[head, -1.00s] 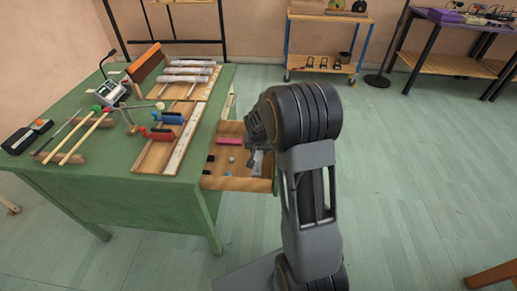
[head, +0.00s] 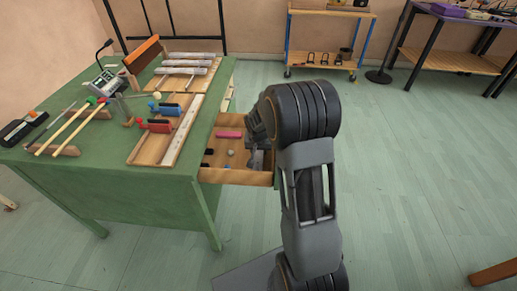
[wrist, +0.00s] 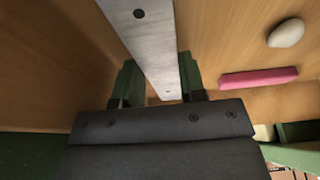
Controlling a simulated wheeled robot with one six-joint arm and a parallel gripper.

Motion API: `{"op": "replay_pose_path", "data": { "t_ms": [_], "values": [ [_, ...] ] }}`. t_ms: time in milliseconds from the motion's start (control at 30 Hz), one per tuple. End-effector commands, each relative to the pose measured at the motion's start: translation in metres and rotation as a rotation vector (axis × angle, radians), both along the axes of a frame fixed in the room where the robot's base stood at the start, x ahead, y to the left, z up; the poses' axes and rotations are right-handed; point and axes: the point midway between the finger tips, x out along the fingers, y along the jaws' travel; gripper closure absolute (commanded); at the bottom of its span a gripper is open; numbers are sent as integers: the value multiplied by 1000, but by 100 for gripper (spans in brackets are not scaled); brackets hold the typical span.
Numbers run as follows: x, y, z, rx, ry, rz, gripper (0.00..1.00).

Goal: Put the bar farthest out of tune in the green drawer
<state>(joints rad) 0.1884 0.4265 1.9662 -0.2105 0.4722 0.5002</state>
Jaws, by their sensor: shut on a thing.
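My gripper (wrist: 160,85) is shut on a silver metal bar (wrist: 152,40), which runs up and away from the jaws in the wrist view. In the head view my arm hides much of the gripper and bar, so I cannot tell whether the bar touches the drawer floor. Several other silver bars (head: 188,62) lie on a wooden frame on the table.
The drawer also holds a pink block (wrist: 258,77), a pale rounded stone (wrist: 286,33) and small dark items. The green table (head: 135,118) carries mallets (head: 70,127), a device with a screen (head: 107,80), and red and blue clamps (head: 155,125). The floor to the right is clear.

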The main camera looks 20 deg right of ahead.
Motion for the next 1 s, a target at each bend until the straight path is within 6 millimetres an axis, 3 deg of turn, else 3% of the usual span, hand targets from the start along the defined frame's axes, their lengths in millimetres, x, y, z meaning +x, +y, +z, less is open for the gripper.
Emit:
{"op": "replay_pose_path", "data": {
  "t_ms": [400, 433, 733, 1000],
  "values": [
    [0, 0, -8, 0, -1, 0, 97],
    [0, 0, -8, 0, -1, 0, 60],
    [0, 0, -8, 0, 0, 0, 32],
    [-1, 0, -7, 0, 2, 0, 32]
  ]
}}
